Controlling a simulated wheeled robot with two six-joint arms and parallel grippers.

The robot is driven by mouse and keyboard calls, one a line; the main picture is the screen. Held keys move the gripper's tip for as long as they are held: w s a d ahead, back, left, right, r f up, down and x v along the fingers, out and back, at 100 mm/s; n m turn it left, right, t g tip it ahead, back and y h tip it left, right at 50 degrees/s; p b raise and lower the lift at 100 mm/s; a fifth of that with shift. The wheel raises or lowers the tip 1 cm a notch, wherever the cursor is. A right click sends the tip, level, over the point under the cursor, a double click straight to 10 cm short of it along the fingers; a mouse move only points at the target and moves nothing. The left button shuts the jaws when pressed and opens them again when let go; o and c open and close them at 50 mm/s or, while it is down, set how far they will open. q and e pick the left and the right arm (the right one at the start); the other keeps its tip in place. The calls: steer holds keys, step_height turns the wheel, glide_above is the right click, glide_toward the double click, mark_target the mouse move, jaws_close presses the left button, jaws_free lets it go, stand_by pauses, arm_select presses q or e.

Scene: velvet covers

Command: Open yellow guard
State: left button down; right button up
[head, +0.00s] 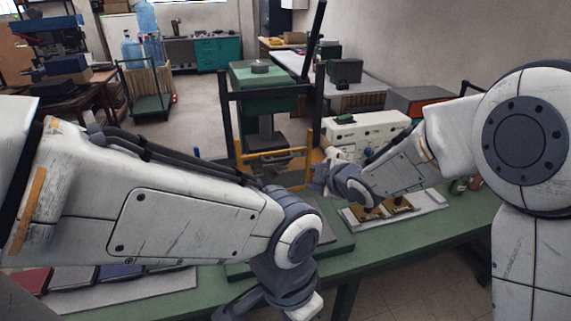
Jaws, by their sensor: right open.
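The yellow guard (269,157) is a yellow barred frame at the front of the green press (262,78) in the middle of the head view. Its lower part is partly hidden behind my left arm. My right gripper (316,180) is open, just right of the guard's right side and low beside it. It is small and dark here, and I cannot tell whether it touches the guard. My left arm crosses the foreground and bends down at the bottom middle.
A green workbench (385,238) runs across the front. Brass-coloured plates (398,204) lie on a pale tray (437,197) right of my right gripper. A cream control box (366,132) stands behind that arm. Coloured books (75,278) lie at the left front.

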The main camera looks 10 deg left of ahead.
mark_target(282, 161)
steer(key=w+a+f+n+y, duration=0.1)
steer(key=w+a+n+y, duration=0.1)
steer(key=w+a, duration=0.1)
steer(key=w+a+f+n+y+p, duration=0.1)
steer(key=w+a+n+y, duration=0.1)
steer(key=w+a+n, duration=0.1)
steer(key=w+a+f+n+y+p, duration=0.1)
steer(key=w+a+n, duration=0.2)
steer(key=w+a, duration=0.1)
steer(key=shift+w+a+f+y, duration=0.4)
steer(key=shift+w, duration=0.05)
steer(key=shift+w+a+f+p, duration=0.2)
steer(key=shift+w+a+p, duration=0.1)
steer(key=shift+w+a, duration=0.15)
steer(key=shift+c, duration=0.4)
jaws_close()
stand_by(0.5)
